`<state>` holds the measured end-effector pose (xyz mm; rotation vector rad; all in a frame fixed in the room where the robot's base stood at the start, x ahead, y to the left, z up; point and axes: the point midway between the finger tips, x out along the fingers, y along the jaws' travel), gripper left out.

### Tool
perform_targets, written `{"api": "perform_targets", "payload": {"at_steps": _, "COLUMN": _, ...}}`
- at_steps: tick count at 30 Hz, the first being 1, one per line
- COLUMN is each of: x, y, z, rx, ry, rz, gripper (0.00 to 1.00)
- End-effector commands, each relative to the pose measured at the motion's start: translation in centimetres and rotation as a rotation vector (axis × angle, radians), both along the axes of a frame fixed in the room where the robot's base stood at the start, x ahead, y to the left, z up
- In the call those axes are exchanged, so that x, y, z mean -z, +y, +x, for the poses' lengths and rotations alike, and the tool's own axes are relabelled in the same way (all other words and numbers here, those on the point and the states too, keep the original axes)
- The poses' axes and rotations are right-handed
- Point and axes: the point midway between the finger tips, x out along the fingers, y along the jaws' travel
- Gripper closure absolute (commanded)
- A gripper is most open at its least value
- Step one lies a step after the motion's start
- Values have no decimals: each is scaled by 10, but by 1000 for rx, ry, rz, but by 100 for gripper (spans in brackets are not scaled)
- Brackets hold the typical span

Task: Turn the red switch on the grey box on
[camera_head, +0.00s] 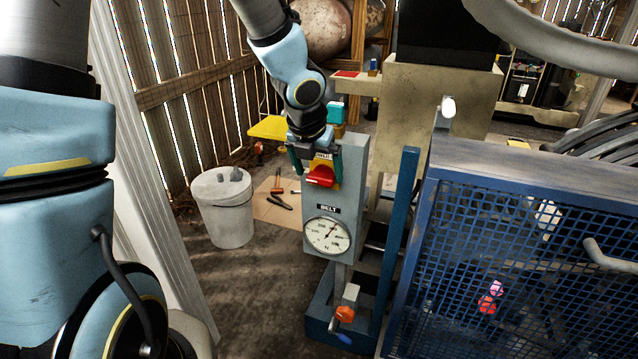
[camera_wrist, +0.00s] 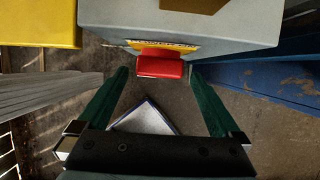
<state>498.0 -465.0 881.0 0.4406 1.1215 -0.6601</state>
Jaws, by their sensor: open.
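The grey box (camera_head: 350,205) stands upright in the middle of the head view, with a round gauge (camera_head: 327,235) and a "BELT" label on its front. The red switch (camera_head: 320,176) sits on a yellow plate near the box's top. In the wrist view, the red switch (camera_wrist: 160,66) juts from the front of the grey box (camera_wrist: 180,28). My gripper (camera_head: 314,168) is at the switch, with its green fingers apart. In the wrist view, the open gripper (camera_wrist: 160,74) has one fingertip on each side of the switch, with gaps between. Whether either finger touches it is unclear.
A blue mesh cage (camera_head: 520,240) fills the right side, with a blue post (camera_head: 402,210) beside the box. A white bucket (camera_head: 224,210) and tools lie on the floor to the left.

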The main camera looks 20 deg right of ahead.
Motion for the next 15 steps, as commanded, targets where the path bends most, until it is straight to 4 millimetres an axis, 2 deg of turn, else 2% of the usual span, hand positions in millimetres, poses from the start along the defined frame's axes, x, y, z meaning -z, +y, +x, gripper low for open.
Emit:
{"api": "perform_targets", "payload": {"at_steps": 1, "x": 7, "y": -2, "z": 1, "rx": 1, "ry": 0, "rz": 0, "gripper": 0}}
{"api": "perform_targets", "payload": {"at_steps": 4, "x": 12, "y": -4, "z": 3, "rx": 2, "ry": -1, "rz": 1, "gripper": 0}}
{"api": "perform_targets", "payload": {"at_steps": 14, "x": 13, "y": -4, "z": 5, "rx": 0, "ry": -1, "rz": -1, "gripper": 0}}
{"api": "perform_targets", "payload": {"at_steps": 15, "x": 13, "y": -4, "z": 5, "rx": 0, "ry": -1, "rz": -1, "gripper": 5}}
